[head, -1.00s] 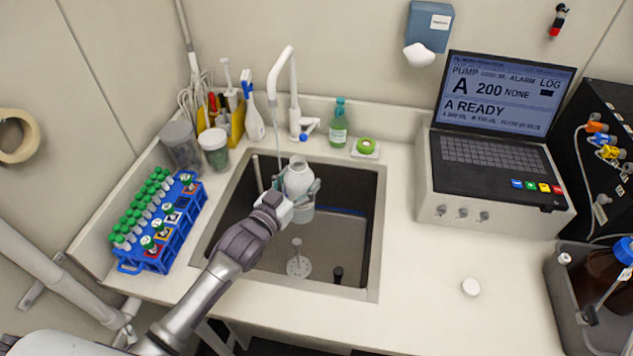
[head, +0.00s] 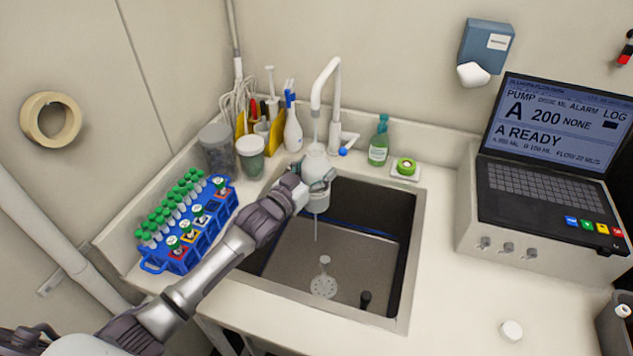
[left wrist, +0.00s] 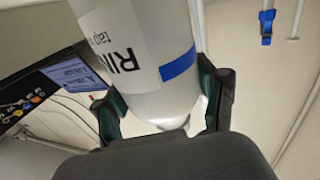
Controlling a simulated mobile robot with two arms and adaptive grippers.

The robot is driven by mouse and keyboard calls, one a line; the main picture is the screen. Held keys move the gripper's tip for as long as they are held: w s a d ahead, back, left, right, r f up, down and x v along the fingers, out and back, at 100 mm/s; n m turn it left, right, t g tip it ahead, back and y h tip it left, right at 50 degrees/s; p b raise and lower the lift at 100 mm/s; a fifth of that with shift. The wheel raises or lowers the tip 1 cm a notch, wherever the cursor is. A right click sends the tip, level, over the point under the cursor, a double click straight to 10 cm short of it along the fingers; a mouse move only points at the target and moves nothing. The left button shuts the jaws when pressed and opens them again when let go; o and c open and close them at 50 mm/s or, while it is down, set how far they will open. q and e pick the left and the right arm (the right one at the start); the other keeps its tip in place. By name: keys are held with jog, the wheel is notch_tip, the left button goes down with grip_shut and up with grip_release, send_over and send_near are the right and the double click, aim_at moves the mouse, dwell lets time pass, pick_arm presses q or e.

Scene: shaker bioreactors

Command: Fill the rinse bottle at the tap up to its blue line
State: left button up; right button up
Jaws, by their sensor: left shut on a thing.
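My left gripper (head: 314,184) is shut around the white rinse bottle (head: 316,163) and holds it upright above the sink (head: 330,255), under the tap (head: 325,85). A thin stream comes from the spout to the bottle's top. A thin stream also shows below the bottle, falling into the sink; I cannot tell whether it runs past or over the bottle. In the left wrist view the bottle (left wrist: 160,100) sits between the fingers, with part of its printed label and a blue line (left wrist: 178,64). The water level inside is not visible. My right gripper is out of view.
A blue tube rack (head: 190,245) and two tubs (head: 250,155) stand left of the sink. A green soap bottle (head: 379,142) stands behind it. A laptop-like pump console (head: 545,165) is at right. A small white cap (head: 512,331) lies on clear counter.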

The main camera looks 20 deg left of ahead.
pick_arm(q)
jog(key=w+a+b, duration=0.3)
jog(key=w+b, duration=0.3)
jog(key=w, duration=0.3)
jog(key=shift+w, duration=0.2)
jog(key=shift+r, duration=0.1)
dwell(6.8)
